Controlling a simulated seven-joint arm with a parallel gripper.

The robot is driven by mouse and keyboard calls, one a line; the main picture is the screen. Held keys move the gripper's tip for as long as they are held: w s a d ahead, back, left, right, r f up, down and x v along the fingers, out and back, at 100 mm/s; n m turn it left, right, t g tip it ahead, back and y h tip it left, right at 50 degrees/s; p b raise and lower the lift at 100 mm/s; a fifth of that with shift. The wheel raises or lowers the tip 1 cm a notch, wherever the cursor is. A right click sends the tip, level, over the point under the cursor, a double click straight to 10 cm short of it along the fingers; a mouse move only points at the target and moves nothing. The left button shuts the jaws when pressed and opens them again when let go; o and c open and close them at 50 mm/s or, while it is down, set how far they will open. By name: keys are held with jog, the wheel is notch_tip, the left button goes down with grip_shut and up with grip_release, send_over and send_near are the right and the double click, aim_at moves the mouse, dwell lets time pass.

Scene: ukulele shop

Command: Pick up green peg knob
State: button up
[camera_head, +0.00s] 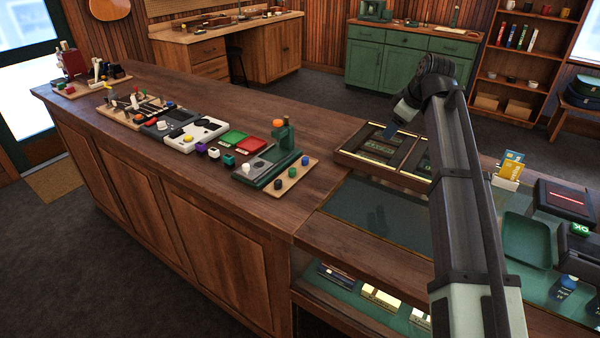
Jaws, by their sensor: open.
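A small dark green knob (292,173) stands on a wooden board (300,181) at the right end of the row on the counter. It sits between a blue knob (305,160) and a black knob (278,184).
A green press-like stand (283,146) is just left of the knobs. Colored blocks and trays continue left along the wooden counter (225,90). The compartment tray (379,149) lies below my gripper. Bare counter lies between the board and this tray.

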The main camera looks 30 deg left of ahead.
jog(key=s+a+f+n+g+y, duration=0.2)
jog(key=s+a+f+n+g, duration=0.15)
jog(key=s+a, duration=1.1)
jog(key=g, duration=0.1)
send_near(292, 169)
jog(key=shift+w+a+f+m, duration=0.1)
jog(key=shift+a+f+m, duration=0.05)
jog(key=shift+f, duration=0.35)
jog(key=shift+a+f+m, duration=0.1)
jog(key=shift+a+f, duration=0.05)
jog(key=shift+f, duration=0.35)
jog(key=shift+a+x, duration=0.2)
jog(key=shift+x, duration=3)
jog(key=shift+r, duration=0.15)
grip_shut()
jog(key=shift+r, duration=0.1)
